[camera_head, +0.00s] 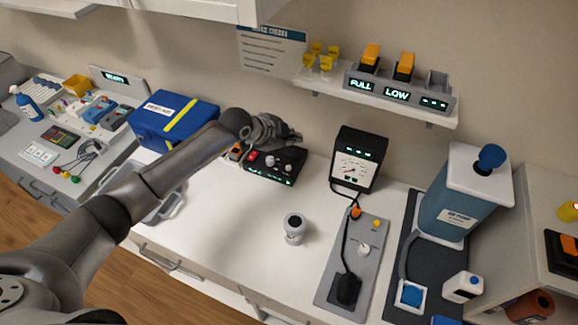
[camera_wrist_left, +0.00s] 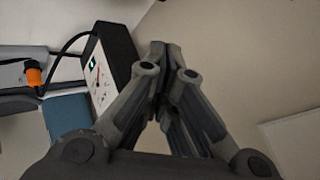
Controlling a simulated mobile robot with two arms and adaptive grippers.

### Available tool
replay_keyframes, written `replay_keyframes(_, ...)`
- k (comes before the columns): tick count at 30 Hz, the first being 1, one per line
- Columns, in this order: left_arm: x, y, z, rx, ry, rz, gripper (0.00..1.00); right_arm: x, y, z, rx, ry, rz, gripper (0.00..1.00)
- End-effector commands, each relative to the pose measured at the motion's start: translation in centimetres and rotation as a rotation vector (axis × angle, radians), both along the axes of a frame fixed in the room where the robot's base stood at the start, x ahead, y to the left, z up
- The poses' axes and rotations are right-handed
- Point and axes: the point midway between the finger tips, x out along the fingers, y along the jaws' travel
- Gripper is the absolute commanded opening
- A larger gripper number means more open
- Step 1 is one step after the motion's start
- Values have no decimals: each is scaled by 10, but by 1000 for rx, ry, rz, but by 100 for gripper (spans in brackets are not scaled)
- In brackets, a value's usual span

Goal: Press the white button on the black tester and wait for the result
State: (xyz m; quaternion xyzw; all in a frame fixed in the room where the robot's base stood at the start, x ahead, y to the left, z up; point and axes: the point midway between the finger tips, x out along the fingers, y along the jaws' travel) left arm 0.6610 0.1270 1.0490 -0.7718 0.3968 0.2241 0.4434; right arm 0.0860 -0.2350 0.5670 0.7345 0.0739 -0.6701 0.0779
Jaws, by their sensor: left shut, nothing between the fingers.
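A low black box (camera_head: 284,178) with a green display, a red part, and small round white parts on top sits at the back of the white counter, partly hidden by my left gripper. It looks like the black tester; which white part is its button I cannot tell. My left gripper (camera_head: 296,138) is shut and empty, and in the head view appears above the box's back edge. In the left wrist view its closed fingers (camera_wrist_left: 166,55) point toward bare wall, and the tester does not show. My right gripper is not in view.
A black gauge meter (camera_head: 355,160) with a white dial stands just right; it also shows in the wrist view (camera_wrist_left: 102,75). A grey plate (camera_head: 335,285) with a black probe lies in front. A white-and-grey cup-like item (camera_head: 294,229) stands mid-counter. A blue case (camera_head: 172,120) is left.

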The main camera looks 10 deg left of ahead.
Motion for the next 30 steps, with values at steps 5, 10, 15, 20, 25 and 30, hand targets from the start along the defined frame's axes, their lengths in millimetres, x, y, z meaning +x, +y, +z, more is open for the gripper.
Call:
replay_keyframes(5,0,0,-13,1,0,-1,0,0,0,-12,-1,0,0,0)
replay_keyframes(10,0,0,-33,1,-1,0,0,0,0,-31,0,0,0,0)
replay_keyframes(15,0,0,-57,1,-2,-1,0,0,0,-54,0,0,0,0)
replay_keyframes(20,0,-1,-76,-2,0,0,0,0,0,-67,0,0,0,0)
replay_keyframes(25,0,0,-87,-1,0,0,0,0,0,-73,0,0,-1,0)
replay_keyframes(30,0,0,-87,-1,0,-1,0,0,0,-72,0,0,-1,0)
